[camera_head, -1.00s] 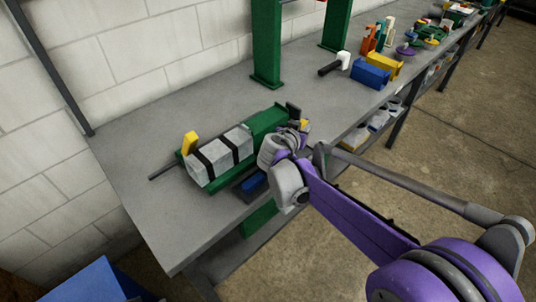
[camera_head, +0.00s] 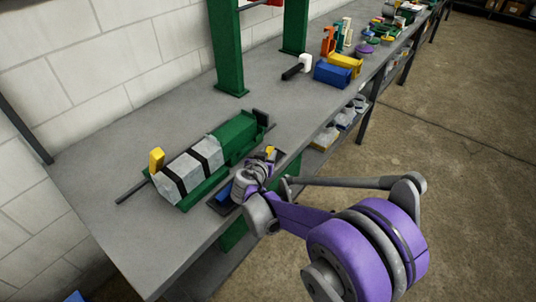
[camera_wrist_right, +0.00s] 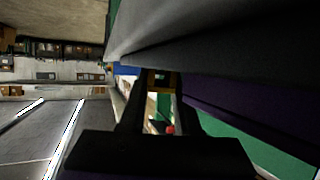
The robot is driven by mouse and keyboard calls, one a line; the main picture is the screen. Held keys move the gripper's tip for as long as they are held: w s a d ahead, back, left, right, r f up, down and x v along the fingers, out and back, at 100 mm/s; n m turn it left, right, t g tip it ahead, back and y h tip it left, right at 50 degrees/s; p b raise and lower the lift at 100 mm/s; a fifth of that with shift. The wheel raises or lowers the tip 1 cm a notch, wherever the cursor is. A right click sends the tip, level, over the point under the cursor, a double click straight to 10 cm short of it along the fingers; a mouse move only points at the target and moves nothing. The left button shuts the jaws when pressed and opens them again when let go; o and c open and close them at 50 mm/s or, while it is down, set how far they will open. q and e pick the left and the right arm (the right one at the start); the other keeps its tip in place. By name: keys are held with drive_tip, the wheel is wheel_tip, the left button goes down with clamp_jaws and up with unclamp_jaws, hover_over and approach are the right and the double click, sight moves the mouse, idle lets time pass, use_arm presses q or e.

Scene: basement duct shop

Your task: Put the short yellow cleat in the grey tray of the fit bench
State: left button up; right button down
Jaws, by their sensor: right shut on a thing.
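My right gripper (camera_head: 266,160) is over the bench's front edge, just right of a small dark tray. It is shut on a small yellow piece, which looks like the short yellow cleat (camera_head: 270,151). In the right wrist view the yellow cleat (camera_wrist_right: 163,79) sits between the two fingertips. The dark grey tray (camera_head: 214,207) is partly hidden by my wrist, and a blue piece (camera_head: 225,190) shows in it. The gripper is apart from the tray in the picture. My left gripper is not in view.
A green fixture (camera_head: 238,133) with a strapped grey duct (camera_head: 185,172) and an upright yellow piece (camera_head: 156,160) lies behind the tray. Green posts (camera_head: 226,50), a mallet (camera_head: 300,66) and blue (camera_head: 332,73) and yellow bins stand farther back. The bench's left front is clear.

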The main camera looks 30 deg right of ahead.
drive_tip(key=c, duration=0.9)
unclamp_jaws()
